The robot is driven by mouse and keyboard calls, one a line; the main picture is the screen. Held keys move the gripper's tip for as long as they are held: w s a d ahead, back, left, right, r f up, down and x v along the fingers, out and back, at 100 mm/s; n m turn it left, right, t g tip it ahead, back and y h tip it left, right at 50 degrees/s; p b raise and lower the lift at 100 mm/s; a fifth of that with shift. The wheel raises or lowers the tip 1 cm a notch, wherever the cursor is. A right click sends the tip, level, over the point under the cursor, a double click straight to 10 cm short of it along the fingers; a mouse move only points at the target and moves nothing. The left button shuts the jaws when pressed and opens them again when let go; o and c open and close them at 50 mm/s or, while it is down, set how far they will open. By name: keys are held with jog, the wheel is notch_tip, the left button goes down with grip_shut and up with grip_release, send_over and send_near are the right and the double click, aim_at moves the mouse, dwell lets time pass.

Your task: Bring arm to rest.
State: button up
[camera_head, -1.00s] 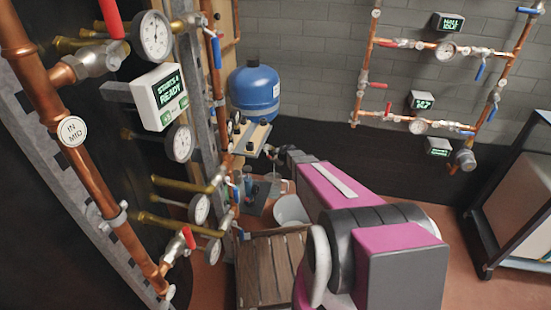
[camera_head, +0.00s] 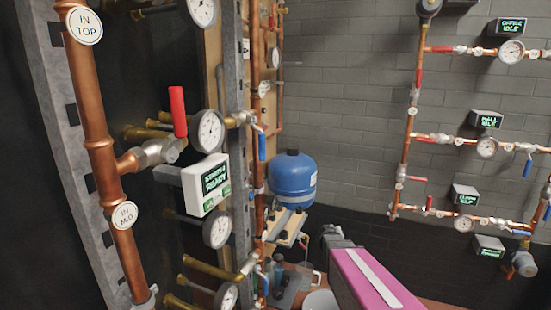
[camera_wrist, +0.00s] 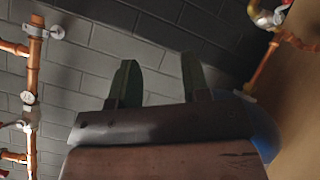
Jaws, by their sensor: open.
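My arm, magenta with a pale stripe, reaches in from the bottom right of the head view. Its dark far end is near the blue tank (camera_head: 292,178), and I cannot make out the fingers there. In the wrist view, the two dark fingers of my gripper (camera_wrist: 158,76) stand wide apart with nothing between them. Behind them is a grey brick wall (camera_wrist: 150,50). A brown, wood-like surface (camera_wrist: 165,163) fills the bottom of the wrist view, and I cannot tell what it belongs to.
A copper pipe (camera_head: 100,150) with gauges, a red-handled valve (camera_head: 178,112) and a display reading READY (camera_head: 205,184) stands close on the left. A small shelf (camera_head: 283,225) is below the tank. More piping with small displays (camera_head: 486,119) lines the back wall (camera_head: 360,90).

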jog(key=s+a+r+g+y, duration=0.1)
jog(key=s+a+g, duration=0.3)
jog(key=s, duration=0.7)
jog(key=s+a+r+m+g+y, duration=0.1)
jog(key=s+a+g+y, duration=0.3)
jog(key=s, duration=0.8)
jog(key=shift+s+m+g, duration=0.2)
jog(key=shift+m+g, duration=0.1)
jog(key=shift+g, duration=0.7)
jog(key=shift+a, duration=0.1)
dwell(1.8)
